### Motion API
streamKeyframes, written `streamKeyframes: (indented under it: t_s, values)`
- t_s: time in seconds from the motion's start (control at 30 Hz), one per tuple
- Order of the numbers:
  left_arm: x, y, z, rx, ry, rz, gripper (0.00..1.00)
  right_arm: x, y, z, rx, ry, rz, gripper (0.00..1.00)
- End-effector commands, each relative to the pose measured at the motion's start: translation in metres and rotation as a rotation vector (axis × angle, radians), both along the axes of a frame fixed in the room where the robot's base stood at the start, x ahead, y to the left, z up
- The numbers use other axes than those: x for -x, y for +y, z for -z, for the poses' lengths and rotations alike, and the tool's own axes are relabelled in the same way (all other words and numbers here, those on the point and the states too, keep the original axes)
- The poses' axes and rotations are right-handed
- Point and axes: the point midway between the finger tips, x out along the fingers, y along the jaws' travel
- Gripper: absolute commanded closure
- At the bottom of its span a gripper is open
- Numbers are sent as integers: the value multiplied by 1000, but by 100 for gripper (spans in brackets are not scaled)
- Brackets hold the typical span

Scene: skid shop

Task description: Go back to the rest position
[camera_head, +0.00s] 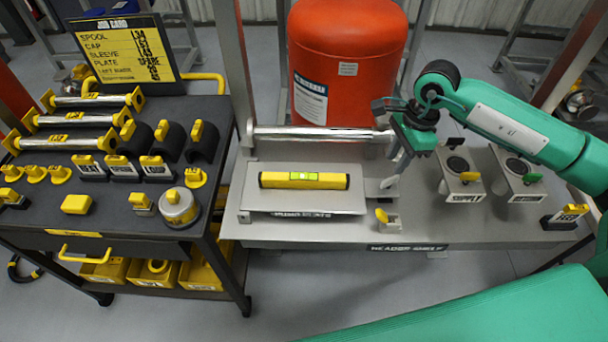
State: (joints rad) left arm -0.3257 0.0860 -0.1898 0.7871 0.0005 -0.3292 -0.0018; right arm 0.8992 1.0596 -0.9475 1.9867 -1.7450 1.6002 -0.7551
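My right arm reaches in from the right, and its gripper (398,150) hangs above the right end of the silver header pipe (320,134). The fingers are seen nearly edge-on and partly hidden by the green gripper body, so whether they are apart or closed is unclear. No object shows clearly between them. My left gripper is out of view. A yellow spirit level (304,180) lies on the grey plate in front of the pipe.
A red tank (346,60) stands behind the bench (350,232). Supports marked supply (462,176) and another (516,172) stand right of the gripper. A yellow-handled block (384,220) sits at the front. The cart (110,215) at left holds spools, sleeves and caps beside a job card (124,50).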

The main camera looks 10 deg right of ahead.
Motion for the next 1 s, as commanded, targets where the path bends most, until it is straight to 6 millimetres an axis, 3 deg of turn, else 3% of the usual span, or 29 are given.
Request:
streamKeyframes:
  t_s: [0.6, 1.0]
  values:
    - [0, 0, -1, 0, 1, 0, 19, 0, 0, -3, 0, -1, 55, 70]
    - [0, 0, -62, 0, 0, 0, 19, 0, 0, -64, 0, 0, 55, 70]
